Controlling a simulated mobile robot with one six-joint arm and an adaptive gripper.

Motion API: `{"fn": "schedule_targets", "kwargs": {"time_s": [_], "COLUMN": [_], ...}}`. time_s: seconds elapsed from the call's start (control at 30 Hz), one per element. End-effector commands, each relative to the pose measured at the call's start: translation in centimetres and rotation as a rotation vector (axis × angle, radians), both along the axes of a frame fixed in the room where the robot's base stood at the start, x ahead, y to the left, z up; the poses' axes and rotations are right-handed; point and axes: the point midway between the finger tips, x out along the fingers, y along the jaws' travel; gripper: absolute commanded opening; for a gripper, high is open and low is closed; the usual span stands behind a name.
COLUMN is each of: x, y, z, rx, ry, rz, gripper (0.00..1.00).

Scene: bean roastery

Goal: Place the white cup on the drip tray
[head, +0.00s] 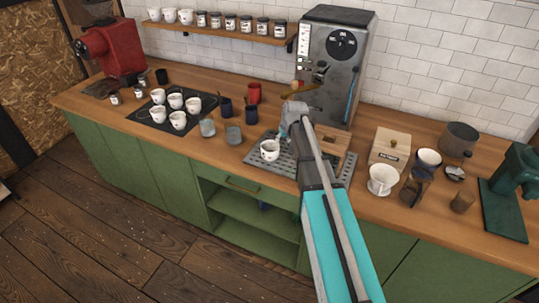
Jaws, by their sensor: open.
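A white cup (269,150) with a dark print stands upright on the left part of the grey perforated drip tray (257,162), in front of the espresso machine. My gripper (286,131) is just above and to the right of this cup, with its jaws open. I cannot tell whether the fingers touch the cup. My arm hides the middle of the tray. Several similar white cups (176,101) stand on a dark mat (146,117) further left.
The espresso machine (335,60) stands behind the tray. A wooden box (390,148), a white dripper (382,179) and a green grinder (515,180) are to the right.

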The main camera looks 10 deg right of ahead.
Motion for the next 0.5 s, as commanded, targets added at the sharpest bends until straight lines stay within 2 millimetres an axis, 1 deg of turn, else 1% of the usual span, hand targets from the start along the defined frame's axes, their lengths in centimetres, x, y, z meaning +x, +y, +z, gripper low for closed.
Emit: {"fn": "schedule_targets", "kwargs": {"time_s": [0.27,0.5], "x": [-0.1,0.3], "y": [0.1,0.3], "z": [-0.1,-1.2], "rx": [0.000,-0.001], "ry": [0.001,0.002], "rz": [0.001,0.002], "gripper": [0.48,0.48]}}
